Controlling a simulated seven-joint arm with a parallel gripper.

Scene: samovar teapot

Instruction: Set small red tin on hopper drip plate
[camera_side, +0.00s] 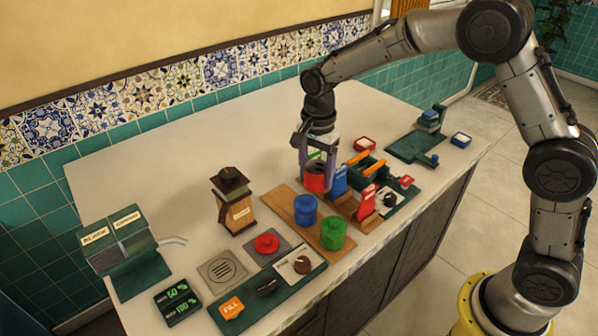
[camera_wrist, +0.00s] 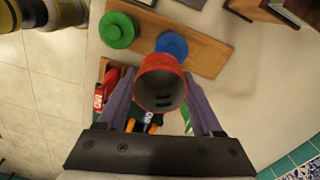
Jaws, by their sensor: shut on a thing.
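The small red tin (camera_side: 314,181) is between the fingers of my gripper (camera_side: 316,172). In the wrist view the red tin (camera_wrist: 162,82) has its dark inside facing the camera, and both fingers close on its sides. It looks larger than the other tins there and seems held above the surface; the side view does not show the gap clearly. A grey square plate with a round slotted grille (camera_side: 222,271), likely the drip plate, lies empty at the front left, well away from my gripper. A dark green two-part hopper unit (camera_side: 118,242) with a pale spout (camera_side: 173,240) stands behind it.
A blue tin (camera_side: 305,210) and a green tin (camera_side: 333,233) stand on a wooden board (camera_side: 283,197). A wooden grinder (camera_side: 234,203) stands between the board and hopper. A red knob (camera_side: 267,244) and a dial panel (camera_side: 268,289) flank the plate. Racks with coloured packets (camera_side: 366,200) crowd the right.

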